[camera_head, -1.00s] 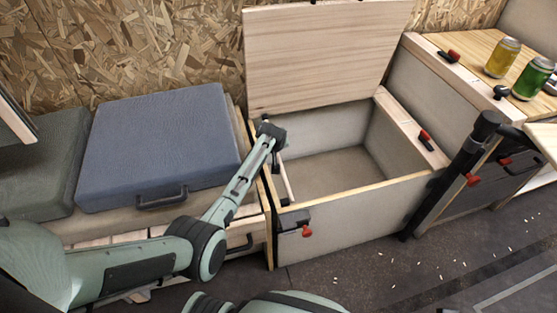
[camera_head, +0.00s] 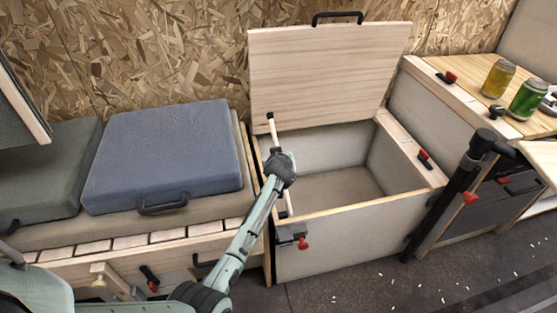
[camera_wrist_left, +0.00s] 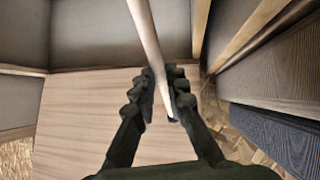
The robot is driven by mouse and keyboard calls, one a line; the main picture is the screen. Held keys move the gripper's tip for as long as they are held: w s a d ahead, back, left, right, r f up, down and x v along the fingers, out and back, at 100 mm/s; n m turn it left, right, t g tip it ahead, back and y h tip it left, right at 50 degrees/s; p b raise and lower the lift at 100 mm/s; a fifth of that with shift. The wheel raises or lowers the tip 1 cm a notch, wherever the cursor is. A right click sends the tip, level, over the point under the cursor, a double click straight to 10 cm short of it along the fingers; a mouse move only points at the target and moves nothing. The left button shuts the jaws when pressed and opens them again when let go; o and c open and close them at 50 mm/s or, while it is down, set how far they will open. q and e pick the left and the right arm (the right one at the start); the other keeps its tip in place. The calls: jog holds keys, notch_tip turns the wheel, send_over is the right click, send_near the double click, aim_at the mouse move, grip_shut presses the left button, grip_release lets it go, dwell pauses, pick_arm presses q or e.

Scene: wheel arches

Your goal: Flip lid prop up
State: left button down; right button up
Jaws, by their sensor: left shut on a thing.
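The lid (camera_head: 330,72) stands open above the box, with a black handle (camera_head: 337,17) on its top edge. The lid prop (camera_head: 275,135) is a pale rod with a dark tip. It stands nearly upright at the box's left side, its tip in front of the lid's lower left part; I cannot tell whether they touch. My left gripper (camera_head: 279,168) is shut on the prop. In the left wrist view the prop (camera_wrist_left: 148,40) runs between the fingers (camera_wrist_left: 161,95), with the lid's wood behind. My right gripper is not in view.
The open box (camera_head: 345,235) has a red-knobbed latch (camera_head: 303,243) at its front left. A blue cushioned case (camera_head: 165,155) lies on the left bench. Yellow (camera_head: 499,78) and green (camera_head: 528,98) cans stand on the right counter.

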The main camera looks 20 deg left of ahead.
pick_arm(q)
jog(key=shift+s+d+f, duration=0.1)
jog(key=c, duration=1.8)
grip_release()
